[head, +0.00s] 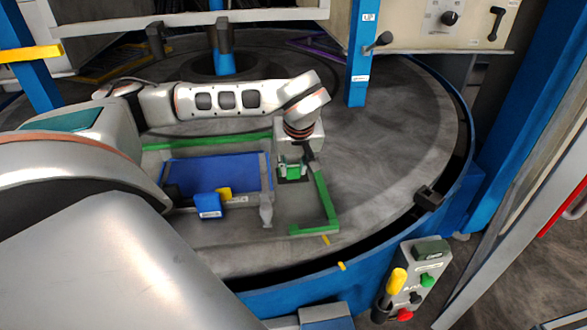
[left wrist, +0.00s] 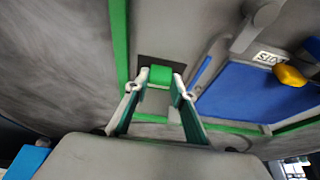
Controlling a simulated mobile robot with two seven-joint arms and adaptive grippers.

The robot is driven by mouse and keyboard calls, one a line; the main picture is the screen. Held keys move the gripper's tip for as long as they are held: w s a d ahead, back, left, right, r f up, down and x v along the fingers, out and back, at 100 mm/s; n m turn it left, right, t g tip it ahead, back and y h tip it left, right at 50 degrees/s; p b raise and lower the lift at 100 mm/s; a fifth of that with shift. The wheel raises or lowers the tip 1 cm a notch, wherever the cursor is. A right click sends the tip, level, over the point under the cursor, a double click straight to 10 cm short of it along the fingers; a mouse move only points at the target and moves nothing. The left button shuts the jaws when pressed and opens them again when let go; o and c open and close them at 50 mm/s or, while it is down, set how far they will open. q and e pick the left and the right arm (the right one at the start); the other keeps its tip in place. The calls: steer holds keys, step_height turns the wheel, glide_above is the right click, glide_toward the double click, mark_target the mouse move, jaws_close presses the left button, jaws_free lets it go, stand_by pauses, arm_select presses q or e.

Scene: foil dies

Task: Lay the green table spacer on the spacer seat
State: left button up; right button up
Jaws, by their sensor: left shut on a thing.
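My left gripper (head: 293,167) points down inside the right end of a green frame on the round table. It is shut on the green table spacer (left wrist: 160,75), a small green block between its two fingertips in the left wrist view. In the head view, green shows between the fingers. A dark square patch (head: 293,180), which looks like the spacer seat, lies right at the fingertips. It also shows around the spacer in the left wrist view (left wrist: 146,63). I cannot tell whether the spacer touches it. My right gripper is in neither view.
A blue panel (head: 215,174) lies left of the gripper, with a blue block (head: 207,206) and a yellow piece (head: 223,194) at its front. The green frame (head: 326,205) borders the area. A blue post (head: 359,60) stands behind.

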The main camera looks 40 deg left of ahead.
arm_select(q)
steer(key=shift+f, duration=0.25)
steer(key=shift+f, duration=0.1)
steer(key=o, duration=1)
steer(key=shift+o, duration=0.2)
steer(key=shift+r, duration=0.4)
steer(key=v, duration=1.1)
steer(key=shift+r+p, duration=0.2)
steer(key=shift+p, duration=0.2)
steer(key=shift+s+d, duration=0.1)
steer(key=shift+s, duration=0.1)
